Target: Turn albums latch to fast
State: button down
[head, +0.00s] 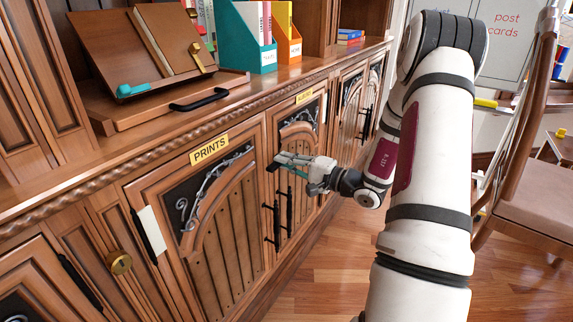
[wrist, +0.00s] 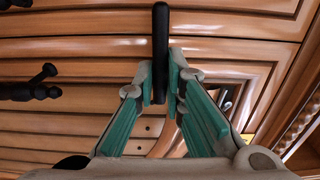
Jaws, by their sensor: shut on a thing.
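The albums latch is a dark bar at the upper left of the albums door (head: 299,139), largely hidden by my gripper (head: 283,162) in the head view. The door stands right of the prints door, under a small yellow label (head: 304,96) too small to read clearly. In the wrist view the black latch bar (wrist: 160,40) runs upright in the picture. My gripper (wrist: 161,82) is shut on its lower end, with one grey-tipped teal finger on each side. The albums door looks closed. I cannot tell from the frames which latch position is fast.
The prints door (head: 215,215) is to the left, with a yellow label (head: 209,149). Upright black handles (head: 277,224) stand below my gripper. A wooden book stand (head: 150,50) and teal file box (head: 247,38) are on the counter. A chair (head: 515,170) stands at right; floor between is clear.

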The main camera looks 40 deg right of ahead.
jog(key=c, duration=1.7)
grip_release()
jog(key=shift+o, duration=0.2)
jog(key=shift+s, duration=0.1)
jog(key=v, duration=1.1)
jog(key=shift+s, duration=0.4)
jog(key=shift+d, duration=0.1)
